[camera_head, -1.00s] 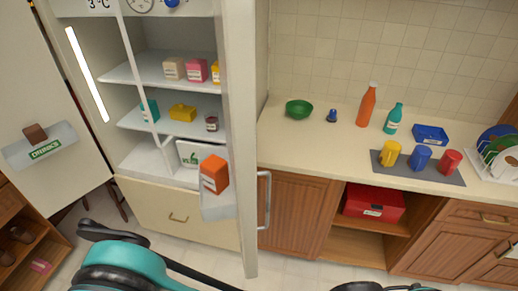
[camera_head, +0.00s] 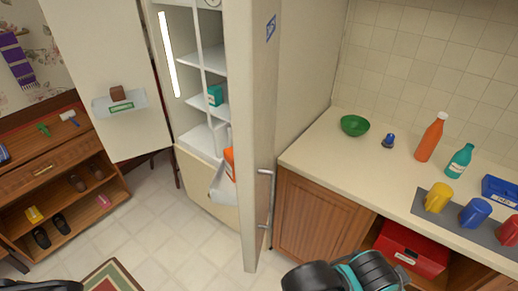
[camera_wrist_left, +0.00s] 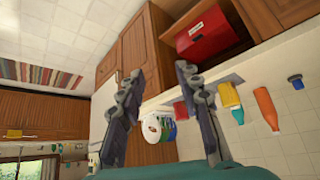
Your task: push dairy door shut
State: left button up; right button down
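The fridge's right door (camera_head: 262,130) stands open, seen almost edge-on in the head view. It has a metal handle (camera_head: 272,200) on its outer side and a blue sticker near the top. Its inner bin (camera_head: 222,186) holds an orange carton (camera_head: 230,162); I cannot read a dairy label. The left door (camera_head: 105,50) is also open, with a bin marked DRINKS (camera_head: 122,104). My left gripper (camera_wrist_left: 157,72) is open and empty in the left wrist view, away from the door. My right gripper is not in view. A teal arm part of mine shows at the bottom.
The counter (camera_head: 320,155) to the right bears a green bowl (camera_head: 354,125), bottles and mugs. A red box (camera_head: 412,249) sits in the open cabinet below. A wooden shoe shelf (camera_head: 60,190) stands at left. The tiled floor (camera_head: 165,235) before the fridge is clear, with a rug edge (camera_head: 112,278) below.

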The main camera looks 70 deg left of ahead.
aim_at(251, 28)
jog(key=u, duration=0.45)
jog(key=i+u, duration=0.1)
jog(key=u, duration=0.8)
jog(key=l+u, duration=0.15)
jog(key=u, duration=0.3)
jog(key=i+u, duration=0.1)
jog(key=u, duration=0.35)
jog(key=l+u, duration=0.15)
jog(key=u, duration=0.3)
